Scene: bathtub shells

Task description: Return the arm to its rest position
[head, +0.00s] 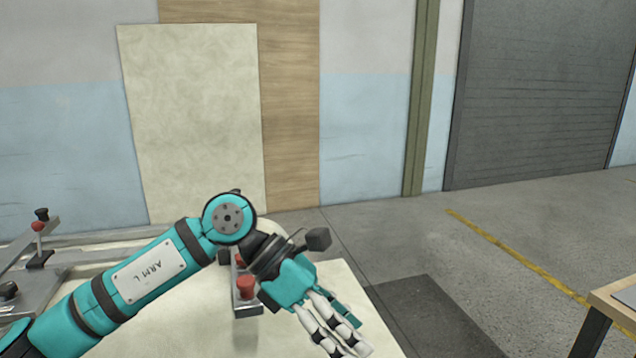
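My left arm, teal with a plate marked "ARM L", comes in from the lower left and bends at a round joint. My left gripper (345,338) hangs past the front right part of a pale panel (190,335) and points down to the right. Its white, black and teal fingers stretch out close to one another. No object shows between them, but how far apart they are is unclear from this angle. My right gripper is out of view.
A clamp with a red knob (247,287) stands on the panel right beside my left wrist. Another red-knobbed clamp (38,230) is at the left. A pale board (195,120) leans at the wall. A table corner (612,305) is at the lower right. Open floor (480,270) lies between.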

